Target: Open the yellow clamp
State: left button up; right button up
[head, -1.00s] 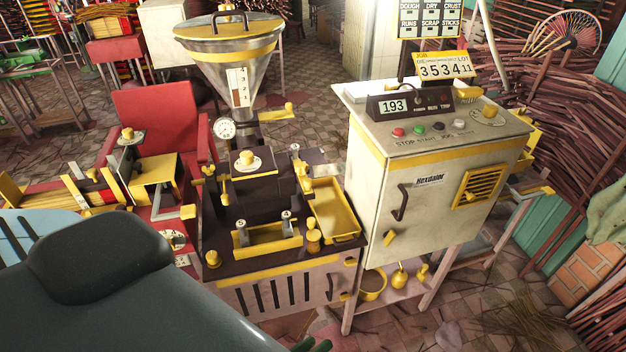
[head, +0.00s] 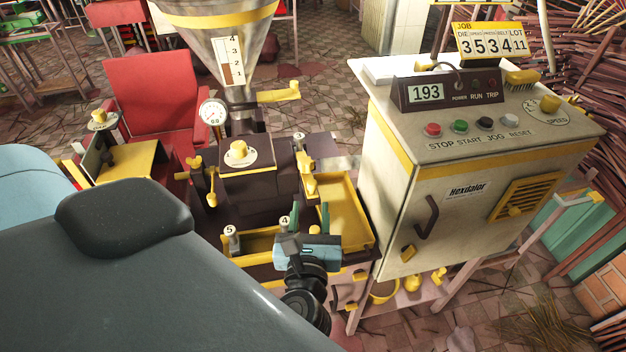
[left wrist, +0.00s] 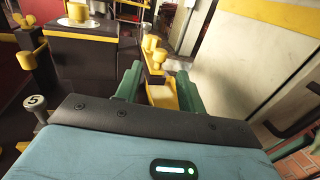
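A yellow clamp (head: 308,178) stands on the right side of the dark extruder block (head: 252,185). In the left wrist view the yellow clamp (left wrist: 155,62) has a knob on top and a part reaching toward me. My left gripper (head: 310,208), with green fingers and a pale blue body, is just in front of it. In the left wrist view my left gripper (left wrist: 159,82) is open, with one finger on each side of the yellow part. I cannot tell whether either finger touches it. My right gripper is not in view.
The control cabinet (head: 440,185) stands close on the right. A yellow tray (head: 345,205) lies beside the block, and numbered posts (head: 231,238) stand in front. The hopper (head: 222,45) with its gauge (head: 213,112) rises behind. My own arm covers the lower left.

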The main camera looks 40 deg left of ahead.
aim_at(312, 188)
pick_arm(q)
jog(key=p+x, duration=0.1)
jog(key=x, duration=0.5)
jog(key=shift+w+a+r, duration=0.1)
jog(key=shift+w+r, duration=0.05)
jog(key=shift+w, duration=0.05)
jog(key=shift+w+a, duration=0.4)
jog(key=shift+w, duration=0.15)
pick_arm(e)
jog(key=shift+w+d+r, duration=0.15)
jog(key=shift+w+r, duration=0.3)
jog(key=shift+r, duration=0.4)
pick_arm(q)
jog(key=shift+c, duration=0.5)
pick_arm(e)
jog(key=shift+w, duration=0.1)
pick_arm(q)
jog(key=c, duration=0.7)
grip_shut()
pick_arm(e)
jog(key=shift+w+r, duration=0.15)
